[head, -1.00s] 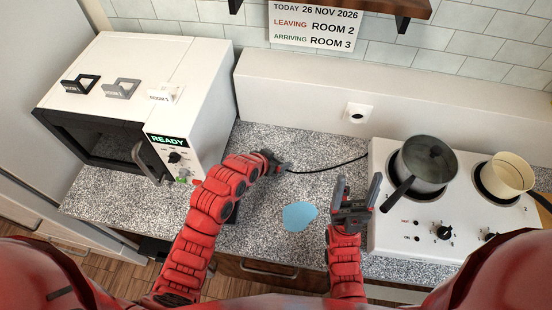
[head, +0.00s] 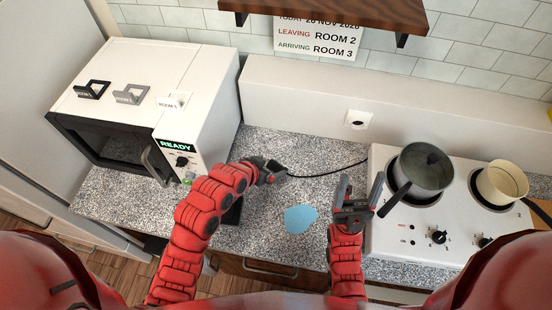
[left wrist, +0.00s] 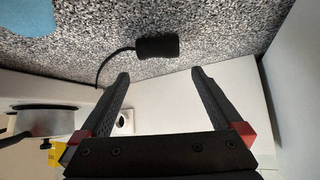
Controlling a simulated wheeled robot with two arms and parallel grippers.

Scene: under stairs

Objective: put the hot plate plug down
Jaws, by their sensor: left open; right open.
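The hot plate plug (left wrist: 158,47) is a black block lying on the speckled counter, with its black cable (left wrist: 112,62) running off it. In the left wrist view it is just beyond my left fingertips, between their lines and apart from them. My left gripper (head: 274,171) is open and empty above the counter; it also shows in the left wrist view (left wrist: 160,74). In the head view it largely hides the plug. The cable runs right to the white hot plate (head: 400,240). My right gripper (head: 358,192) is open and empty beside the hot plate's left edge.
A grey pot (head: 422,172) and a cream pan (head: 498,182) stand on the hot plate. A white wall socket (head: 358,117) is behind the counter. A microwave (head: 150,95) stands left. A blue patch (head: 300,219) lies on the counter between my arms. A shelf (head: 335,12) overhangs the back.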

